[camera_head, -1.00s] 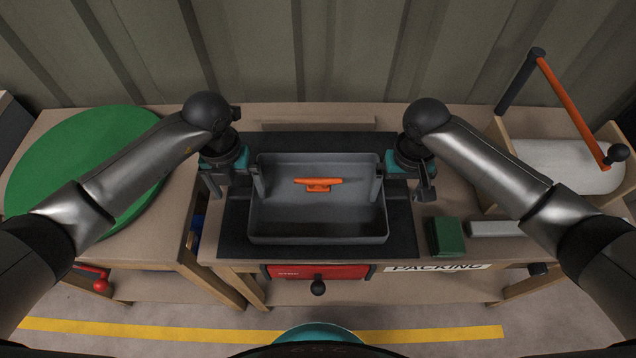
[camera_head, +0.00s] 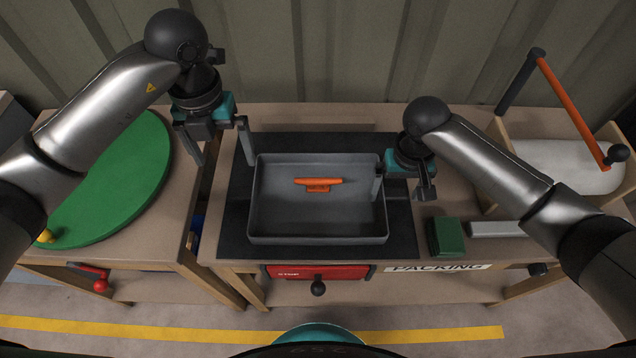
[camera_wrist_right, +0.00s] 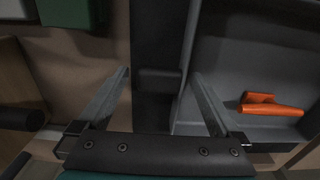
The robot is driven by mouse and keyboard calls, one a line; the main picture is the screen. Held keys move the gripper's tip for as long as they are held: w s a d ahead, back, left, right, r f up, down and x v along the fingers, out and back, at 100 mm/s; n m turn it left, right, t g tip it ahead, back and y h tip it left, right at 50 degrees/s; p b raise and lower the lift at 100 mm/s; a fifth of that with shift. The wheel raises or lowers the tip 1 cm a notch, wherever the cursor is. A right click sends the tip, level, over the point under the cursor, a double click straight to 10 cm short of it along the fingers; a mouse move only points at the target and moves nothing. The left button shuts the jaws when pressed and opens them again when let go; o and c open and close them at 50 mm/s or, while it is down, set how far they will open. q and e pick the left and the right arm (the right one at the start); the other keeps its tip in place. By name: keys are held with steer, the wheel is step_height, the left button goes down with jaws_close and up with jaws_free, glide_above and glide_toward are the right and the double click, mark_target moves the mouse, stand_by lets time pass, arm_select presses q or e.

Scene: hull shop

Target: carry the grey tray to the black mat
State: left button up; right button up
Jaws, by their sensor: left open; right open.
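The grey tray (camera_head: 318,240) rests on the black mat (camera_head: 403,238) on the packing table. An orange cleat-shaped piece (camera_head: 318,184) lies inside the tray; it also shows in the right wrist view (camera_wrist_right: 272,105). My left gripper (camera_head: 222,150) is open and empty, raised to the left of the tray and clear of it. My right gripper (camera_head: 400,187) is open at the tray's right wall, one finger inside the tray and one outside. The right wrist view shows the fingers (camera_wrist_right: 158,88) apart on either side of the wall, with a gap.
A green disc (camera_head: 120,180) with a small yellow object (camera_head: 46,236) lies on the left table. A dark green block (camera_head: 446,237) and a pale bar (camera_head: 495,229) lie right of the mat. A bin with an orange-barred handle (camera_head: 572,108) stands at the right. A red drawer (camera_head: 335,272) is below.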

step_height(320, 180, up, 12)
steer(key=shift+f, duration=0.2)
stand_by(0.6)
